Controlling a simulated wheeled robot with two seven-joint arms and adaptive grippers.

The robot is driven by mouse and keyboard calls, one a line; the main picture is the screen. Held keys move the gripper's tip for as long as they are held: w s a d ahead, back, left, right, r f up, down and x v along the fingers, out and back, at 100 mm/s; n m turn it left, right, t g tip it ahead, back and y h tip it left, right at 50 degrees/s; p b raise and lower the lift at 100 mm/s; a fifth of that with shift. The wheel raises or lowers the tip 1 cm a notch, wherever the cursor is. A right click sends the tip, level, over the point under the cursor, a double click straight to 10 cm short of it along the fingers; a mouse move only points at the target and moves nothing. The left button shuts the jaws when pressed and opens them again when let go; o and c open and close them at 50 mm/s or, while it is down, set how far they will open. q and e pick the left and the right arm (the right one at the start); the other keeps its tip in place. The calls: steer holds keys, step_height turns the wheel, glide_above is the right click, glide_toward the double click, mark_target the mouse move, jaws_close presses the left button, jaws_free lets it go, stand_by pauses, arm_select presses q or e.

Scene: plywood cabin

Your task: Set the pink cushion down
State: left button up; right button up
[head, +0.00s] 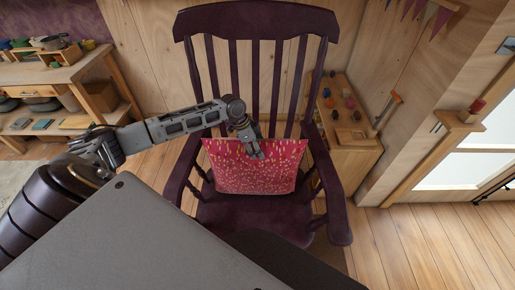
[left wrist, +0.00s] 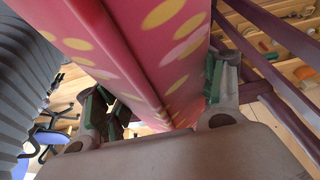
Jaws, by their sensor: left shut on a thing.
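The pink cushion (head: 250,172) with yellow and pale spots stands upright between the arms of a dark purple rocking chair (head: 235,218). Its lower edge is just above or on the chair seat; I cannot tell if it touches. My left gripper (head: 253,150) is at the cushion's top edge and shut on it. In the left wrist view the cushion (left wrist: 140,50) runs between the two green-padded fingers of the gripper (left wrist: 155,105). My right gripper does not show.
The chair's armrests (head: 338,225) flank the cushion, and its slatted back (head: 255,75) rises behind. A wooden workbench (head: 55,70) stands at the left. A low wooden cabinet (head: 350,160) with small items stands right of the chair. The floor (head: 420,240) at the right is clear.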

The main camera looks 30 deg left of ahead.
arm_select(q)
steer(key=shift+f, duration=0.1)
steer(key=o, duration=1.8)
steer(key=shift+o, duration=0.2)
steer(key=shift+v, duration=5.95)
steer(key=shift+s, duration=0.1)
